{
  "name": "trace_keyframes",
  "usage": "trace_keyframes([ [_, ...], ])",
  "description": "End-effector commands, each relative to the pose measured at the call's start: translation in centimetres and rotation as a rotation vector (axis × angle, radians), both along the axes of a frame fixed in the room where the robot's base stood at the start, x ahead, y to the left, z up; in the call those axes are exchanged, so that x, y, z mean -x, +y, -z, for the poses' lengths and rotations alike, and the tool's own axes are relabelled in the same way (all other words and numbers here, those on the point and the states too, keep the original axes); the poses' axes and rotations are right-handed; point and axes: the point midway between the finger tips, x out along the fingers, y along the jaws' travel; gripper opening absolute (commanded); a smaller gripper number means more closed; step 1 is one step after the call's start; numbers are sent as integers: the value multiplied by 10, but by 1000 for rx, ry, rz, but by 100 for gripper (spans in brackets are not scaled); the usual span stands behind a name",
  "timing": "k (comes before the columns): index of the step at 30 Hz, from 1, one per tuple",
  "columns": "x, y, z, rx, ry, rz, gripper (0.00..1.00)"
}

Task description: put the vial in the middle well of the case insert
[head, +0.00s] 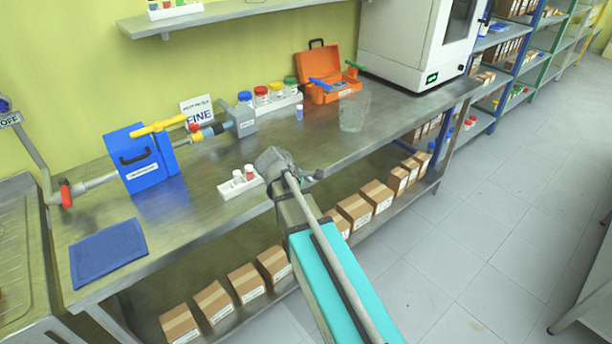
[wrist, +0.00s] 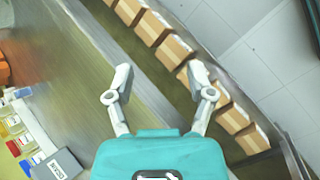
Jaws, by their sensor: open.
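A small vial (head: 299,113) with a bluish cap stands upright on the bench, in front of a row of jars. It seems to show at the left edge of the wrist view (wrist: 20,93). The open orange case (head: 317,95) sits farther back on the bench. Its grey insert (head: 341,86) is small, and its wells cannot be made out. My gripper (wrist: 160,75) is open and empty over the front of the bench, apart from the vial. In the head view my arm hides most of it.
A clear glass beaker (head: 354,112) stands right of the vial. A white rack with red-capped vials (head: 238,187) is left of my wrist. Jars (head: 262,96) line the back, beside a grey box (head: 241,120). A blue valve box (head: 142,158) stands left. Cartons (head: 354,211) fill the lower shelf.

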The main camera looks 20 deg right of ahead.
Motion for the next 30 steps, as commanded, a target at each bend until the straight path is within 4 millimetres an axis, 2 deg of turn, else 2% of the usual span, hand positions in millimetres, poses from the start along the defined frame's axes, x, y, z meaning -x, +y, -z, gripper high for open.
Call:
trace_keyframes([
  [1, 14, 3, 4, -47, -20, 51, 69],
  [9, 78, 34, 29, -372, -140, 470, 69],
  [15, 116, 60, 37, -555, -165, 766, 69],
  [21, 134, 76, 38, -642, -162, 935, 69],
  [30, 137, 81, 38, -660, -159, 975, 69],
])
